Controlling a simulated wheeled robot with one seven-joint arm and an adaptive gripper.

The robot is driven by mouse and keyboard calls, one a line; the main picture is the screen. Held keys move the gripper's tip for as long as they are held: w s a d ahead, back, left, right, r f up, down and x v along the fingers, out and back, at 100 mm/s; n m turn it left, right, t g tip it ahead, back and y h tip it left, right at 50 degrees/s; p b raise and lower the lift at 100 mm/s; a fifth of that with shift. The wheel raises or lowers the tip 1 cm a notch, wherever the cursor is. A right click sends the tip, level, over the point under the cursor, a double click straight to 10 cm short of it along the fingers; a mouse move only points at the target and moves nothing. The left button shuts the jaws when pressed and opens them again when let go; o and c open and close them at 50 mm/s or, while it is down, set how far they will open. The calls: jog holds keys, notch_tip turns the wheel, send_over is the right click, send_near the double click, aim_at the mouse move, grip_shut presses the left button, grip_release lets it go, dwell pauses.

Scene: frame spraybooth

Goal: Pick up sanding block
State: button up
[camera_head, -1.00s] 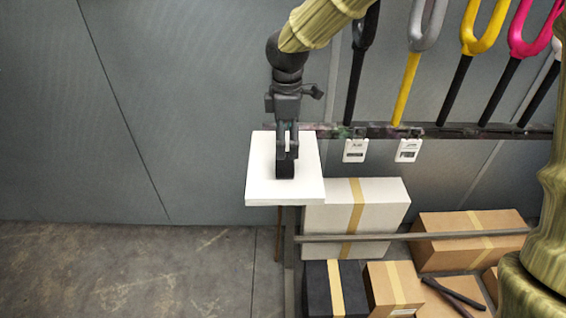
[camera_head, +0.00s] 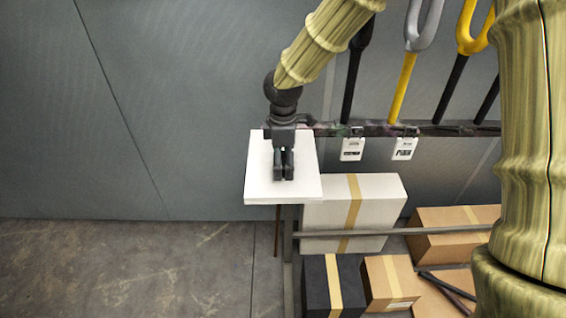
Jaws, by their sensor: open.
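My gripper (camera_head: 283,176) points down over a small white tabletop (camera_head: 258,185). Its two dark fingers are apart with a narrow gap between them, and their tips lie over the middle of the top. I cannot tell whether the tips touch the surface. I cannot make out a sanding block. It may be hidden behind or between the dark fingers.
A white taped box (camera_head: 383,200) stands right of the tabletop behind a grey rail (camera_head: 375,233). A black box (camera_head: 318,290) and brown boxes (camera_head: 455,245) lie lower right. Fork-like tools (camera_head: 405,80) hang on the wall. The concrete floor (camera_head: 130,265) at left is clear.

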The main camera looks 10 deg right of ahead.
aim_at(282, 151)
jog(key=c, duration=1.1)
jog(key=shift+c, duration=0.2)
jog(key=shift+r, duration=0.1)
jog(key=shift+w+r+b, duration=0.1)
jog(key=shift+r+b, duration=0.25)
jog(key=shift+r, duration=0.15)
notch_tip(282, 151, up, 2)
jog(key=shift+r+b, duration=0.1)
jog(key=shift+b, duration=0.35)
jog(key=shift+s+d+r+b, duration=0.25)
jog(key=shift+s+d+b, duration=0.6)
jog(key=shift+s, duration=1.6)
jog(key=shift+s+d+r+b, duration=0.35)
jog(key=shift+s+d, duration=1.05)
jog(key=shift+s, duration=1.05)
jog(key=shift+s+d+r+b, duration=0.2)
jog(key=shift+s+d+b, duration=0.7)
jog(key=shift+s, duration=1.55)
jog(key=shift+d, duration=0.2)
